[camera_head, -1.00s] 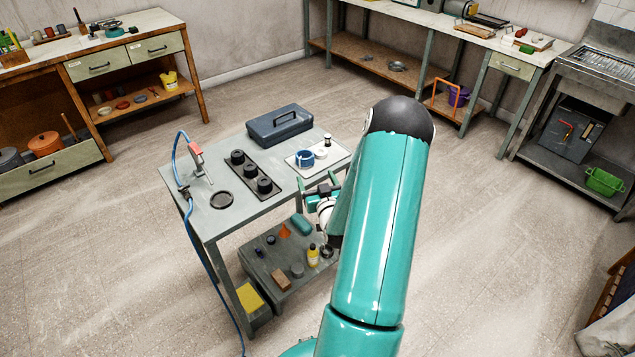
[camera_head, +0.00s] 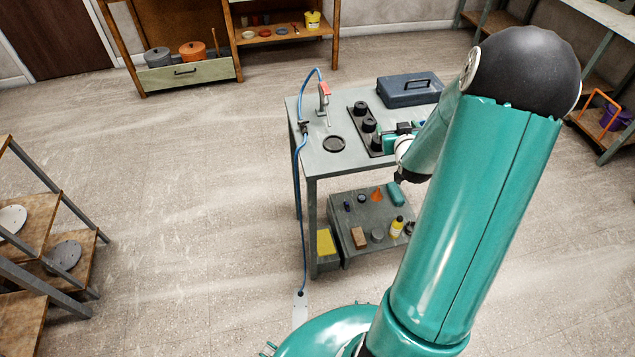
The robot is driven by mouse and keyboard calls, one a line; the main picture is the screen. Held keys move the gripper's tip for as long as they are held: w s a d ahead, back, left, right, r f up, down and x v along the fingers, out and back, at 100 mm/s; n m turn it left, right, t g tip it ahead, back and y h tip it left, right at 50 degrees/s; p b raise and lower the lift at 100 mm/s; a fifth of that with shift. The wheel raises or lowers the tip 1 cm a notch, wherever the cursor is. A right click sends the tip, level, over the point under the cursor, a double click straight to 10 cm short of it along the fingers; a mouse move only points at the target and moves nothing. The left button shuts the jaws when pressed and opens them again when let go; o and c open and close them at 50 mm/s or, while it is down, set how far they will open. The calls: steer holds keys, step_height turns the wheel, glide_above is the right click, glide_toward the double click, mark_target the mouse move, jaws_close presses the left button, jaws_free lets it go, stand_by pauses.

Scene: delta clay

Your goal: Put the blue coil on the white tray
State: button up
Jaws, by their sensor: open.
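My gripper (camera_head: 388,142) is open beside the black strip with round black pieces (camera_head: 368,126), over the right part of the grey metal table (camera_head: 314,150). Its fingertips are small here, and I cannot tell whether they touch anything. The white tray and the blue round item that stood on it a second ago are not visible now; my arm covers that side of the table. I see nothing held between the jaws.
A blue-grey toolbox (camera_head: 408,90) stands at the table's back. The lower shelf (camera_head: 350,205) holds several small items. Floor left of the table is clear.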

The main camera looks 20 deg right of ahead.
steer(key=s+a+r+n+g+y, duration=0.1)
steer(key=s+a+r+g, duration=0.1)
steer(key=a+r, duration=0.6)
steer(key=s+a+r+n+g+y, duration=0.15)
steer(key=a+r, duration=0.35)
steer(key=a, duration=0.6)
steer(key=s+a+r+g+y, duration=0.1)
steer(key=s+a+r+g, duration=0.1)
steer(key=s+a, duration=0.6)
steer(key=s+a+r+g+y, duration=0.2)
steer(key=s+a+r, duration=0.1)
steer(key=s+a, duration=0.5)
steer(key=shift+s+n, duration=0.45)
steer(key=shift+s, duration=0.8)
steer(key=shift+y, duration=0.25)
